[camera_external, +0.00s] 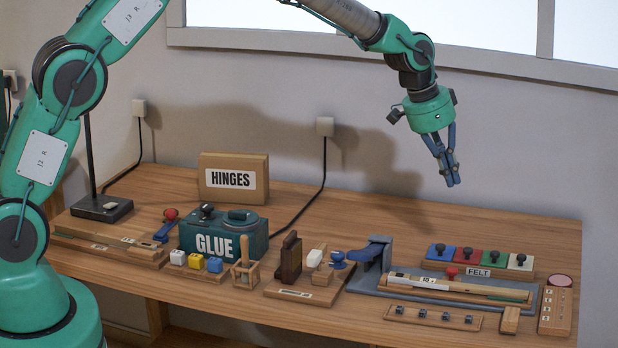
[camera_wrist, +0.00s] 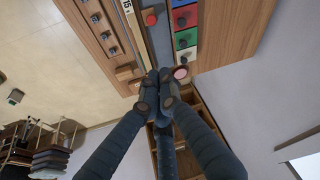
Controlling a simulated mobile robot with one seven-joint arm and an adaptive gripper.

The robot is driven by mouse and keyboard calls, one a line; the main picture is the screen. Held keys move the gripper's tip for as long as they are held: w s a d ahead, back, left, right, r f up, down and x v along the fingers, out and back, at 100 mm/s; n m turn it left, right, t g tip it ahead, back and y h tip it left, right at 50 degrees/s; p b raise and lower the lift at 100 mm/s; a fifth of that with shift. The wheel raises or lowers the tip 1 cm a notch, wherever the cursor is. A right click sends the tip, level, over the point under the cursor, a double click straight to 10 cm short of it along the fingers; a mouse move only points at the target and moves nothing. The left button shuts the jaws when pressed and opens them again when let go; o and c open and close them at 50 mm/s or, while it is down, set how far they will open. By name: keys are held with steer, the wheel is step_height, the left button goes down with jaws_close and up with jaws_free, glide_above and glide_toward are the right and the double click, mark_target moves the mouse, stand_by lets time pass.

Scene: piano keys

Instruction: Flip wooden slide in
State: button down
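A grey fixture (camera_external: 366,282) on the bench holds a long pale wooden piano key (camera_external: 455,287) with a number label, a red knob (camera_external: 452,272) and a blue lever (camera_external: 376,250). A small wooden block (camera_external: 509,320) sits at the fixture's front right; a small wooden piece also shows in the wrist view (camera_wrist: 125,73). I cannot tell for certain which part is the wooden slide. My gripper (camera_external: 453,184) hangs above the back right of the bench, clear of everything, fingers together and empty. Its fingertips (camera_wrist: 162,82) also meet in the wrist view, hiding part of the bench edge.
A FELT holder with coloured pads (camera_external: 480,258) stands behind the fixture. A pegged strip (camera_external: 434,317) lies in front, and a board with a pink disc (camera_external: 556,305) is at right. The GLUE box (camera_external: 224,236), HINGES box (camera_external: 233,179) and small wooden stands are further left.

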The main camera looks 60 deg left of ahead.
steer(key=p, duration=0.2)
glide_above(461, 278)
step_height(461, 278, down, 12)
steer(key=shift+w+r, duration=0.15)
steer(key=shift+w, duration=0.15)
steer(key=b+x, duration=0.1)
steer(key=x, duration=0.9)
steer(key=shift+s+a+b, duration=0.15)
steer(key=shift+s+b, duration=0.05)
steer(key=shift+s, duration=0.35)
steer(key=shift+s+a+b, duration=0.15)
steer(key=shift+s, duration=0.4)
steer(key=shift+s+a+f, duration=0.1)
steer(key=shift+s+f, duration=0.1)
steer(key=shift+s, duration=0.25)
steer(key=shift+s+a+f, duration=0.15)
steer(key=shift+s, duration=0.25)
steer(key=shift+a, duration=0.1)
steer(key=shift+s+a+b, duration=1.05)
steer(key=shift+s+a, duration=1.5)
steer(key=shift+s, duration=0.15)
steer(key=shift+w, duration=0.15)
